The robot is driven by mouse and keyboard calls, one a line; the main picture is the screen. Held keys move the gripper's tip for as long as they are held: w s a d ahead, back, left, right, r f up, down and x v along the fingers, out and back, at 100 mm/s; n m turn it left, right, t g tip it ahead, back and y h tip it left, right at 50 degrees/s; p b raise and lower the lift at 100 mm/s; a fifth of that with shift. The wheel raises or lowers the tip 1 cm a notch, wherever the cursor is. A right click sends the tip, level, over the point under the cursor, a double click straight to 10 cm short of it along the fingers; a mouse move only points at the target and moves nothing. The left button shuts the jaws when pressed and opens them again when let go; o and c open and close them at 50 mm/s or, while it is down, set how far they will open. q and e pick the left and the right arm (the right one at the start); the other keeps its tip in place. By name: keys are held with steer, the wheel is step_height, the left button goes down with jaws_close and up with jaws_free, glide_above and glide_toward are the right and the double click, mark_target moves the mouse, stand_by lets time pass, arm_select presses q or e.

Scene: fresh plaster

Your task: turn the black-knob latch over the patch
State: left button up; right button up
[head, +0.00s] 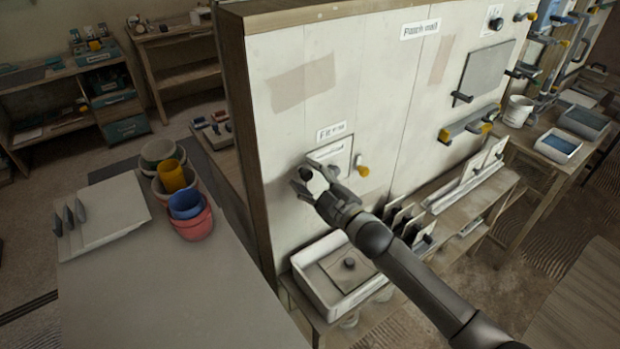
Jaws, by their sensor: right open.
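A pale square patch (333,154) with a dark outline sits on the upright plaster wall board, under a small printed label (331,131). A yellow knob (363,171) sticks out at the patch's right edge, with a small dark piece (357,160) just above it. I cannot tell whether that dark piece is the black-knob latch. My right gripper (308,177) is open at the patch's lower left and hides that corner. Any knob behind it is hidden, and I cannot tell whether the gripper touches anything. My left gripper is not in view.
A white tray (307,284) stands on the shelf below the patch. Another black knob (495,24) is higher on the board (375,75) at right. Nested buckets (192,223) stand on the grey table (150,290) at left. The table's front is clear.

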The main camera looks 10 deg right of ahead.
steer(key=v, duration=1.2)
stand_by(0.5)
